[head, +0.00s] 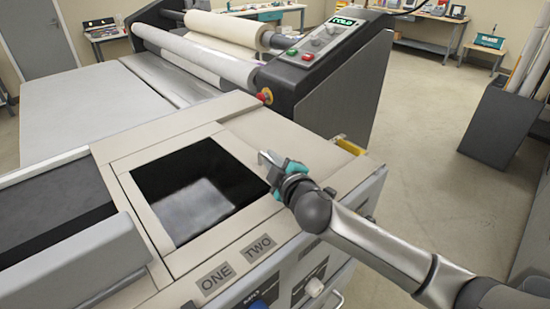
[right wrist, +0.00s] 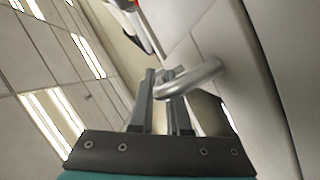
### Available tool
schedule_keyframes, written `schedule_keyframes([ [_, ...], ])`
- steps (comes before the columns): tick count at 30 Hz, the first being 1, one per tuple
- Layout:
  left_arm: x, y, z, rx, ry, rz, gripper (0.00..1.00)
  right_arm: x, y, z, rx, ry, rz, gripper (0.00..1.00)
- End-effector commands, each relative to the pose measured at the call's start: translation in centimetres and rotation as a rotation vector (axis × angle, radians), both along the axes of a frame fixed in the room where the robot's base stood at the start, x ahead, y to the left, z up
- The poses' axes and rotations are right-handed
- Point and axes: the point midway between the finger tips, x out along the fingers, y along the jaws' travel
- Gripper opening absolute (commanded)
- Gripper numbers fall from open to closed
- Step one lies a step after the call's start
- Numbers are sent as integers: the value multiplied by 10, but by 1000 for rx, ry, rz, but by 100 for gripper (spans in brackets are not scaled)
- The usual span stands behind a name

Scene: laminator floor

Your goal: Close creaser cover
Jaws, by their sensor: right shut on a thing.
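The creaser is the beige machine in front of me, with a square dark opening (head: 200,190) in its top. A flat beige panel (head: 265,125) lies to the right of the opening and looks like its cover, slid back clear of the hole. My right gripper (head: 268,162) is at the opening's right edge. In the right wrist view my right gripper (right wrist: 164,82) is shut on a curved metal handle (right wrist: 200,75), which stands out from a pale panel (right wrist: 235,40). The handle is mostly hidden in the head view. My left gripper is not in view.
Labels ONE and TWO (head: 238,262) are on the front rim, with knobs below. The laminator (head: 320,75) with its rollers and an emergency button (head: 265,96) stands just behind. A grey raised housing (head: 75,262) is at the left. Open floor (head: 430,190) lies to the right.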

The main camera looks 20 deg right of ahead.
Motion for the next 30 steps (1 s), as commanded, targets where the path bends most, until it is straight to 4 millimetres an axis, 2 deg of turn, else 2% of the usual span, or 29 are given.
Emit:
schedule_keyframes([
  [3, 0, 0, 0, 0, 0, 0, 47, -2, 5, -2, 7, 3, 11, 0],
  [4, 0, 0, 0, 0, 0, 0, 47, -2, 5, -2, 9, 3, 12, 17],
  [12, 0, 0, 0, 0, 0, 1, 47, -1, 4, -1, 6, 3, 9, 45],
  [22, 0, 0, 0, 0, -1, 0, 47, -4, 2, 0, 4, 2, 6, 45],
  [26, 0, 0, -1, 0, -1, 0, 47, -16, 1, 2, 3, 3, 7, 45],
  [30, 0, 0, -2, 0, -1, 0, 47, -36, 1, 5, 4, 3, 8, 45],
])
